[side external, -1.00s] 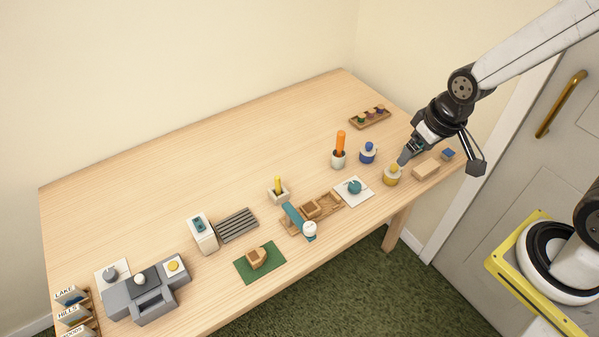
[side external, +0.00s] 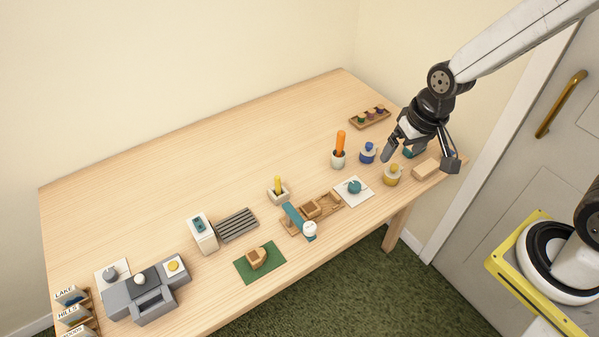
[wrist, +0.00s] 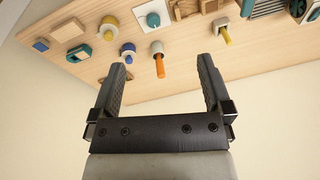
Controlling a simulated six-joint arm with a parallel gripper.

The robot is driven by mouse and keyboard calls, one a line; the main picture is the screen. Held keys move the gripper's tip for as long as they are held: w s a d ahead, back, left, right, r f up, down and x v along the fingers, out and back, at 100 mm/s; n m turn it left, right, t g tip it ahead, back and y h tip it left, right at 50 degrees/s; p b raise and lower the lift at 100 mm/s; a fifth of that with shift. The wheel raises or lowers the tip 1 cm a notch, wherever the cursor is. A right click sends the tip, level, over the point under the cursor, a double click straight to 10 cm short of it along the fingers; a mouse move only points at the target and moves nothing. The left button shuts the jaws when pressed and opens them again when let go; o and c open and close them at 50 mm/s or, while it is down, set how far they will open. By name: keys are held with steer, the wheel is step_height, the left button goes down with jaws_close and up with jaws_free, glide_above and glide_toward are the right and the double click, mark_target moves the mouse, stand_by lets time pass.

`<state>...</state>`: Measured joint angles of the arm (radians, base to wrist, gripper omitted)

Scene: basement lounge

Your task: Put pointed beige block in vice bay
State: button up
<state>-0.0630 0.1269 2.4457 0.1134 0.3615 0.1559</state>
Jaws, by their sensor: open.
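My gripper (side external: 419,158) is open and empty above the right end of the table, near a plain beige block (side external: 426,168). In the wrist view its two fingers (wrist: 163,75) are spread with nothing between them. That beige block also shows in the wrist view (wrist: 68,30); I cannot tell whether it has a point. A tan block with an angular shape (side external: 258,257) sits on a green mat (side external: 272,272) near the front edge. A grey machine with a recess (side external: 148,290) stands at the far left. I cannot tell which fixture is the vice bay.
A yellow-topped pot (side external: 392,174), a blue pot (side external: 367,153) and a white cup with an orange stick (side external: 340,150) stand close to my gripper. A wooden tray with a teal lever (side external: 297,220) lies mid-front. The back left of the table (side external: 160,180) is clear.

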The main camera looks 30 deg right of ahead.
steer(key=w+a+f+m+y, duration=0.1)
steer(key=w+a+f+m, duration=0.2)
steer(key=w+a+m, duration=0.15)
steer(key=m+g+y, duration=0.2)
steer(key=m+y, duration=0.1)
steer(key=m, duration=0.8)
glide_toward(256, 254)
steer(key=f, duration=0.1)
steer(key=shift+w+a+f, duration=0.2)
steer(key=shift+a+f, duration=0.05)
steer(key=shift+a, duration=0.1)
steer(key=shift+f, duration=0.15)
steer(key=shift+x, duration=1.15)
steer(key=shift+x, duration=2.6)
steer(key=shift+s, duration=0.15)
